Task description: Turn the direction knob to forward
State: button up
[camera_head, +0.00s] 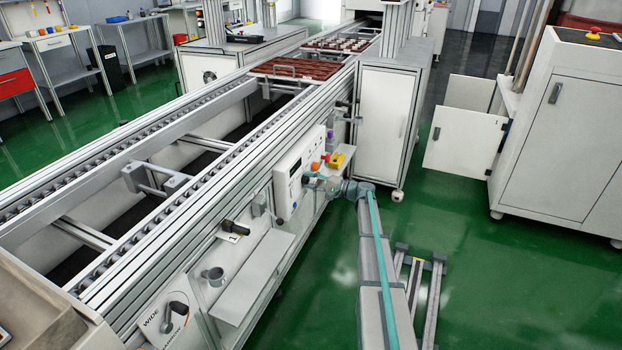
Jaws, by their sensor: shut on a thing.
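The control box (286,178) is a white panel with a small dark display, mounted on the side of the conveyor frame. My gripper (311,181) is at the right part of its front face, shut on a knob there. The direction knob is hidden by the fingers, and its pointer and markings cannot be read. My arm reaches in from the lower right.
An orange item (315,166) and a yellow box with a red button (337,160) sit just beyond my gripper. Green floor (460,210) is open at right.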

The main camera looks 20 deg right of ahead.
dwell(0.3)
jog(key=o, duration=1.1)
jog(key=shift+o, duration=0.2)
jog(key=shift+s+d, duration=0.1)
jog(key=shift+d, duration=0.05)
jog(key=v, duration=1.1)
jog(key=shift+s+d, duration=0.2)
jog(key=shift+s, duration=0.1)
